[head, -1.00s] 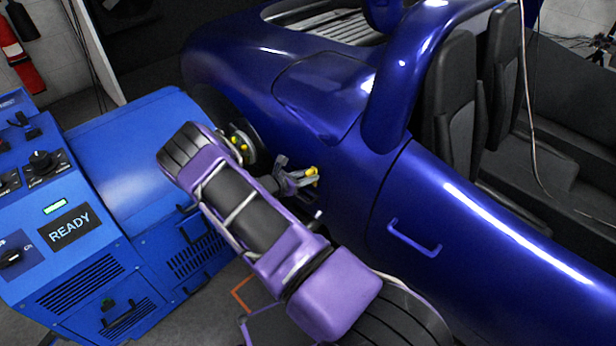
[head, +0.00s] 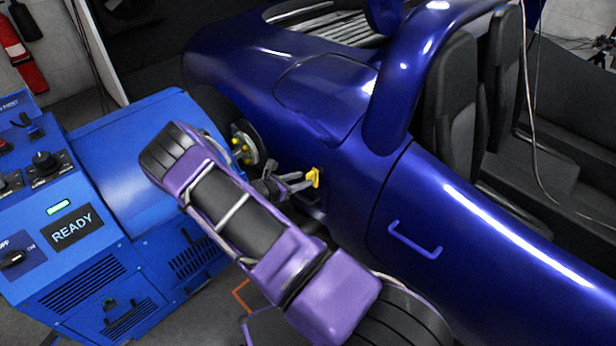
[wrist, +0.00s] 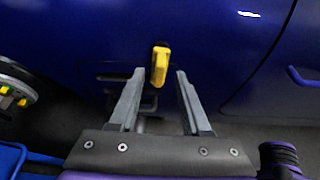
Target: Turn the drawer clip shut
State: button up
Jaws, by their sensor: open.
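A small green piece (head: 109,303), which looks like the drawer clip, sits above a black handle (head: 125,318) on the lower front of the blue dynamometer cabinet (head: 140,238). It is too small to tell which way it is turned. My gripper (head: 303,182) is far to its right, at the blue car's side. In the wrist view my gripper (wrist: 159,74) is open and empty, with its fingers either side of the line to a yellow handle (wrist: 160,65) on the car. The yellow handle (head: 314,177) lies just beyond the fingertips; contact cannot be told.
The blue car (head: 440,235) fills the right, with a handle (head: 415,243) on its side. A wheel hub with yellow studs (head: 242,148) is between cabinet and car. My arm crosses the middle of the head view. The cabinet's READY display (head: 72,229) is lit.

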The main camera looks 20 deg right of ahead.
jog(key=p+v, duration=0.1)
jog(key=v, duration=1.2)
jog(key=shift+a+r, duration=0.1)
jog(key=shift+a, duration=0.05)
